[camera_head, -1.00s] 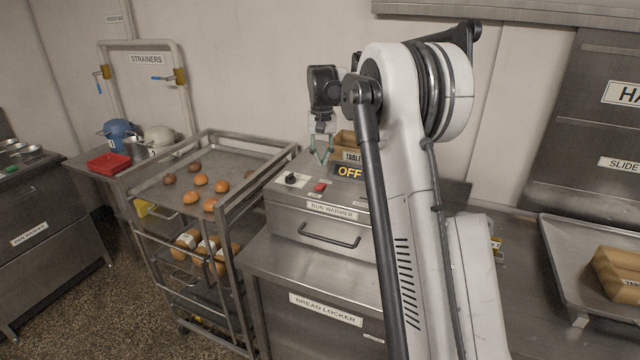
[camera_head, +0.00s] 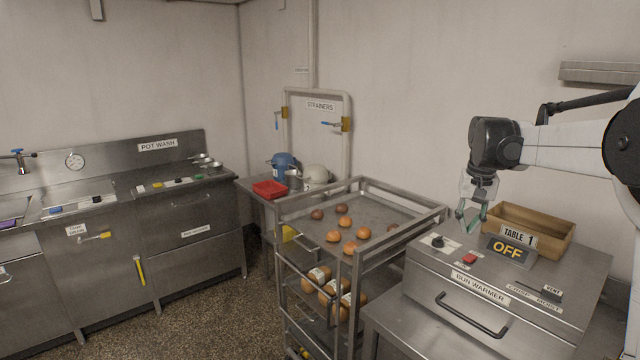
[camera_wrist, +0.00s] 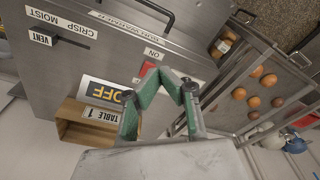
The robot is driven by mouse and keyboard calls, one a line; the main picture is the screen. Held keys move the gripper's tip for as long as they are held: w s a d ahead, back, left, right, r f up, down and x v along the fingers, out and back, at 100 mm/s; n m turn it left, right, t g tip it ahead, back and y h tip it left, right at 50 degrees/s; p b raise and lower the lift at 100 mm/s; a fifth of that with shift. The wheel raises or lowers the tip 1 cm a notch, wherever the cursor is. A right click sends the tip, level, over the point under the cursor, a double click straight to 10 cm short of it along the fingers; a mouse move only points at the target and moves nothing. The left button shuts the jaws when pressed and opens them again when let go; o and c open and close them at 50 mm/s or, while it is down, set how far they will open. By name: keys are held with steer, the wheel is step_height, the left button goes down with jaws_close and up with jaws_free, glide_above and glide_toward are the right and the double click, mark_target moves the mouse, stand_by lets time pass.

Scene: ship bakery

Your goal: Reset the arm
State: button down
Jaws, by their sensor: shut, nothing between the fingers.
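My arm reaches in from the right edge of the head view. My gripper (camera_head: 470,221) hangs pointing down above the bun warmer (camera_head: 489,292), close to its knob and red button. Its green-padded fingers are shut with nothing between them. In the wrist view the gripper (camera_wrist: 172,76) shows its fingertips together over the bun warmer's front part. The gap between the gripper and the warmer top is hard to judge.
A wooden Table 1 box (camera_head: 528,232) and an OFF sign (camera_head: 507,250) stand on the warmer. Left of it is a rack trolley (camera_head: 290,209) with buns. Beyond are a red tray (camera_head: 270,188) and the pot wash counter (camera_head: 185,200). Floor shows at front left.

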steer(key=s+a+r+n+t+b, duration=0.1)
steer(key=s+a+t+b, duration=0.1)
steer(key=s+a, duration=0.65)
steer(key=s+a+f+t+b, duration=0.1)
steer(key=s+a+f+b, duration=0.1)
steer(key=s, duration=0.7)
steer(key=s+a+f+n+t+b, duration=0.1)
steer(key=s+a+f, duration=0.3)
steer(key=s+f, duration=0.3)
steer(key=s+a+f+n+t+b, duration=0.1)
steer(key=s+f, duration=0.4)
steer(key=s, duration=0.5)
steer(key=shift+s+a+f+t+b, duration=0.3)
steer(key=shift+a+t+b, duration=0.1)
steer(key=shift+a+b, duration=0.5)
steer(key=c, duration=2.4)
jaws_free()
